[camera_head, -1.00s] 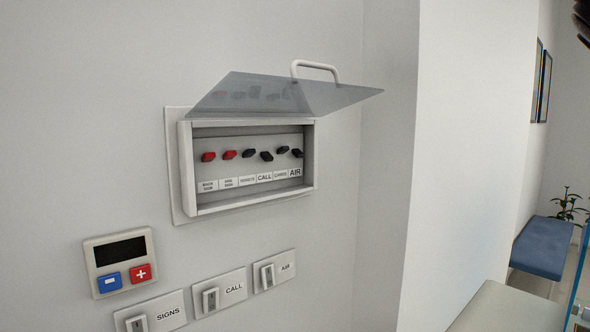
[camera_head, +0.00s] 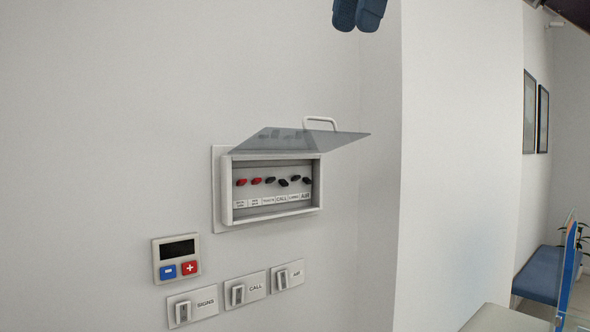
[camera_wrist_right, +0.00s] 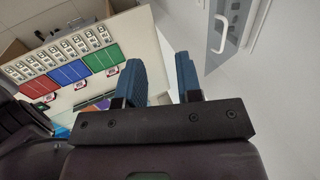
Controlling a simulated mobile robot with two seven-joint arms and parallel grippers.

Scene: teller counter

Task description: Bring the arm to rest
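My right gripper (camera_head: 358,14) shows as two blue fingertips at the top edge of the head view, above the wall box and apart from it. In the right wrist view the two blue fingers (camera_wrist_right: 160,80) stand apart with nothing between them, so it is open and empty. My left gripper is in neither view. The wall box (camera_head: 228,190) has its clear lid (camera_head: 345,140) raised, with a row of red and black switches (camera_head: 283,182) inside. The lid's white handle also shows in the right wrist view (camera_wrist_right: 219,36).
A keypad (camera_head: 176,260) with blue and red buttons and wall switches labelled SIGNS, CALL and AIR are below the box. A wall corner (camera_head: 402,180) stands to the right, with a blue bench (camera_head: 538,288) beyond. The wrist view shows a counter (camera_wrist_right: 142,35) with coloured panels.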

